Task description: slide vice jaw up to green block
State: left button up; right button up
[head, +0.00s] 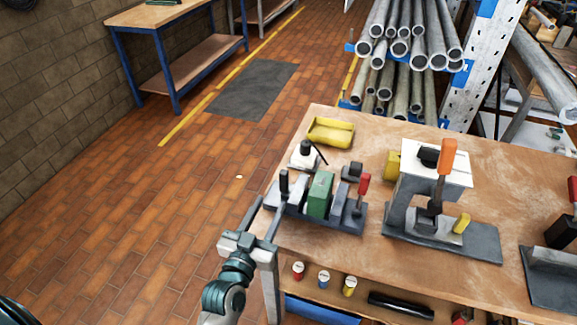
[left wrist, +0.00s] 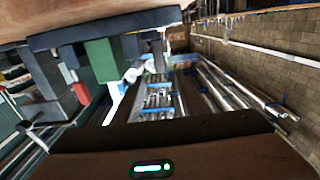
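The vice (head: 345,222) stands at the table's left front corner. The green block (head: 320,194) is upright between its grey jaws. The left jaw (head: 299,194) is close beside the block; I cannot tell if they touch. In the left wrist view the vice appears upside down, with the green block (left wrist: 102,60) hanging beside a dark jaw (left wrist: 131,47). My right gripper is not in view.
A red-handled clamp part (head: 363,186) is at the vice's right. A yellow tray (head: 331,132) and a white-topped fixture (head: 432,160) with an orange handle share the wooden table (head: 375,130). Coloured cylinders (head: 323,280) stand on the lower shelf.

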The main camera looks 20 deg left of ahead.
aim_at(286, 171)
pick_arm(q)
jog(key=w+p, duration=0.1)
jog(key=w, duration=0.3)
jog(key=w+p, duration=0.1)
jog(key=w, duration=0.4)
jog(key=w+p, duration=0.1)
jog(key=w, duration=0.4)
jog(key=shift+d+r, duration=0.1)
jog(key=shift+d, duration=0.15)
jog(key=shift+w+p, duration=0.4)
jog(key=shift+w, duration=0.55)
jog(key=c, duration=1)
jog(key=shift+o, duration=0.2)
